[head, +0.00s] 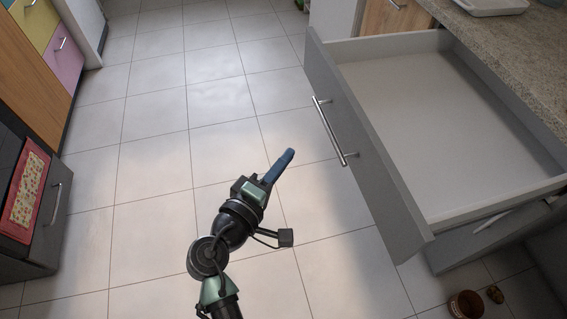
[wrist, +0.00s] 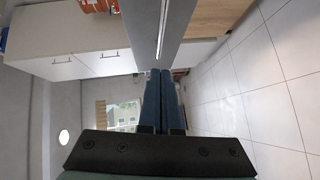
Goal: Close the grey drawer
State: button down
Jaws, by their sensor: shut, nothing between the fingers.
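The grey drawer (head: 376,167) stands pulled far out of the counter on the right of the head view. Its inside looks empty, and a silver bar handle (head: 334,133) is on its front. My gripper (head: 289,157) is shut and empty, in front of the drawer front and left of the handle, with a gap between in the picture. In the wrist view my gripper's blue fingers (wrist: 163,95) lie together, and a grey panel with a silver bar, which looks like the drawer front (wrist: 148,25), is just beyond their tips.
A second grey drawer front (head: 480,240) shows below the open drawer. A brown bowl (head: 467,304) and a small object (head: 495,295) lie on the floor at the lower right. A dark oven with a red towel (head: 27,192) stands at the left. The tiled floor between is clear.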

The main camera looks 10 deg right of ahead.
jog(key=w+d+f, duration=0.1)
jog(key=w+d, duration=0.3)
jog(key=d, duration=0.4)
jog(key=shift+w+f+b, duration=0.25)
jog(key=shift+w+b, duration=0.05)
jog(key=shift+w, duration=0.1)
jog(key=shift+d, duration=0.2)
